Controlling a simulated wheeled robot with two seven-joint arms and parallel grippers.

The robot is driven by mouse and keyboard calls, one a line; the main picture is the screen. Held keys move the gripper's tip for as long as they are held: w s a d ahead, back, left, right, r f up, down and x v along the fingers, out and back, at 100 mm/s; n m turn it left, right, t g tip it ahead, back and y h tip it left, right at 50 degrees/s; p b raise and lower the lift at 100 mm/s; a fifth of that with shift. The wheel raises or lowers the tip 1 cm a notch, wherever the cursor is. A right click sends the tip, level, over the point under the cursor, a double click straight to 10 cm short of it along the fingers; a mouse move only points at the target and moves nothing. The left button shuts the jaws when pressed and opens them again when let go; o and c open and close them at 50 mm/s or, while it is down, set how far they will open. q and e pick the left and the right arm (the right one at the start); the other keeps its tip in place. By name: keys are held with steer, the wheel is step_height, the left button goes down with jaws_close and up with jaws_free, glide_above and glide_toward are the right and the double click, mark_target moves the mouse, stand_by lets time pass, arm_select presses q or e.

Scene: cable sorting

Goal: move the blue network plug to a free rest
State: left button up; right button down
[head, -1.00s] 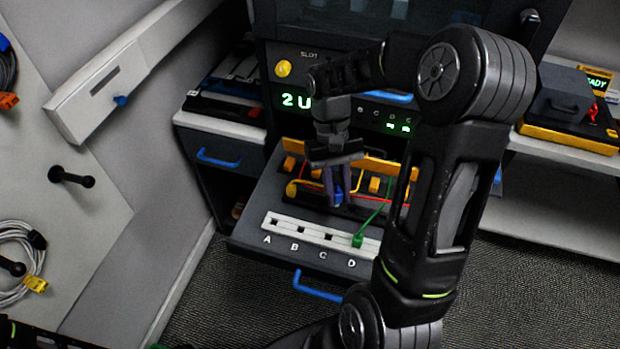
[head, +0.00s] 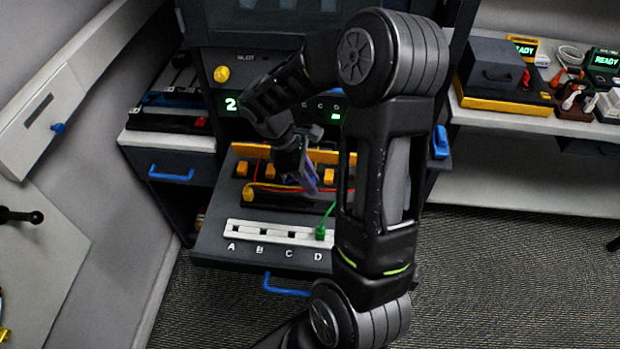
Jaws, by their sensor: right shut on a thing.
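My right gripper (head: 311,188) is over the pulled-out tray (head: 212,236), behind the white strip of rests. Its bluish-purple fingers are tilted and close together, shut on the blue network plug. The plug itself is hard to tell apart from the fingers now. The white strip (head: 248,239) has slots marked A, B, C and D. Slots A, B and C look empty and dark. A green plug (head: 320,233) with a green cable sits at D. My left gripper is not in view.
Behind the strip are orange blocks (head: 248,193) with red and yellow cables. My right arm hides the tray's right side. A blue drawer handle (head: 286,290) juts out in front. A side shelf (head: 520,125) with devices stands at right.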

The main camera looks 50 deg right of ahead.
mark_target(316, 205)
steer(key=shift+f+b, duration=1.4)
steer(key=shift+f, duration=0.55)
stand_by(0.3)
steer(key=shift+f+b, duration=0.85)
steer(key=shift+f, duration=0.6)
stand_by(1.7)
stand_by(0.3)
steer(key=c, duration=1.2)
jaws_free()
steer(key=shift+o, duration=0.6)
steer(key=o, duration=0.4)
